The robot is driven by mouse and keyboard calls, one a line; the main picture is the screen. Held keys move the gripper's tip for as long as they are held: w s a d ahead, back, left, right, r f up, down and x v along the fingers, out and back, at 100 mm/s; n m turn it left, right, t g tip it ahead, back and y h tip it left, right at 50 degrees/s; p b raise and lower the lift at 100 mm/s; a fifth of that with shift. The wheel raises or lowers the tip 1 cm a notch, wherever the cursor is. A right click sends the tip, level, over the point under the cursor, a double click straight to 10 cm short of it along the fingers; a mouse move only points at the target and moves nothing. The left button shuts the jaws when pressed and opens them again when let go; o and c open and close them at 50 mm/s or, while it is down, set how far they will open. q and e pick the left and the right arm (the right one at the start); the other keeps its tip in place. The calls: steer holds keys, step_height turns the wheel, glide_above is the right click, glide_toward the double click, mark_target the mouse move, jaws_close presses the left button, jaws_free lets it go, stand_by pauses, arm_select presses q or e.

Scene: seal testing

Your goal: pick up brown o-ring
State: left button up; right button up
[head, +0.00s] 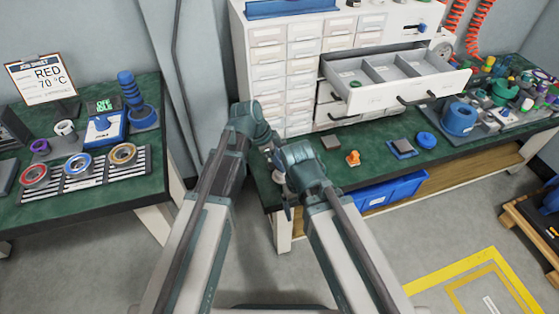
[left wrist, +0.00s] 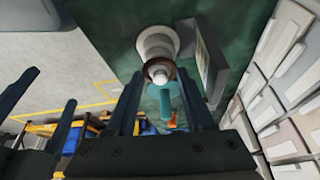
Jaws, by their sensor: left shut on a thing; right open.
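The brown o-ring (left wrist: 160,66) sits around the narrow tip of a white stepped cone (left wrist: 157,42) in the left wrist view. My left gripper (left wrist: 158,80) is shut on the brown o-ring, with one dark fingertip at each side of it and the cone's tip between them. In the head view my left gripper (head: 272,147) is at the left end of the right bench, and the arms mostly hide the cone and the ring. My right gripper (head: 287,207) is open, close by and lower in the picture; its dark fingers show at the left of the left wrist view.
A white drawer cabinet (head: 290,50) stands behind, with one drawer (head: 400,95) pulled out over the green bench top (head: 330,170). An orange part (head: 353,158) and a blue round part (head: 426,140) lie to the right. The left bench holds rings on a striped rack (head: 80,175).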

step_height(320, 180, up, 9)
steer(key=p, duration=0.8)
steer(key=shift+r+p, duration=0.2)
steer(key=shift+p, duration=0.15)
step_height(320, 180, up, 7)
steer(key=p, duration=0.6)
steer(key=shift+f+p, duration=0.15)
steer(key=shift+p, duration=0.2)
